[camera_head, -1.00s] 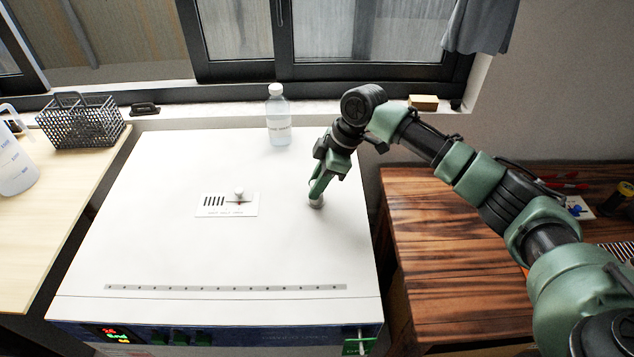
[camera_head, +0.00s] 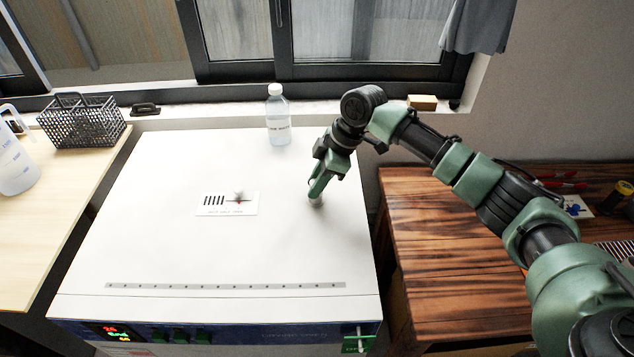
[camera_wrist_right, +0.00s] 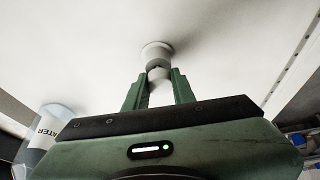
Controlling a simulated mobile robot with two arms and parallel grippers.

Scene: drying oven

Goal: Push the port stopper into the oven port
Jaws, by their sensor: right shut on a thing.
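The port stopper (camera_head: 316,202) is a small pale plug at the right side of the white oven top (camera_head: 190,255). My right gripper (camera_head: 316,190) points down over it. In the right wrist view, the gripper (camera_wrist_right: 159,76) is shut on the narrow pale end of the stopper (camera_wrist_right: 158,72). A wider pale round part (camera_wrist_right: 156,53) lies just beyond the fingertips, close to or against the oven top. The port opening is hidden, and I cannot tell how deep the stopper sits in it. My left gripper is not in view.
A clear bottle (camera_head: 278,118) stands at the back of the oven top. A vent plate (camera_head: 228,211) with a small knob lies left of the stopper. A wire basket (camera_head: 82,122) and a jug (camera_head: 14,165) stand on the left table. A wooden table (camera_head: 455,260) is at right.

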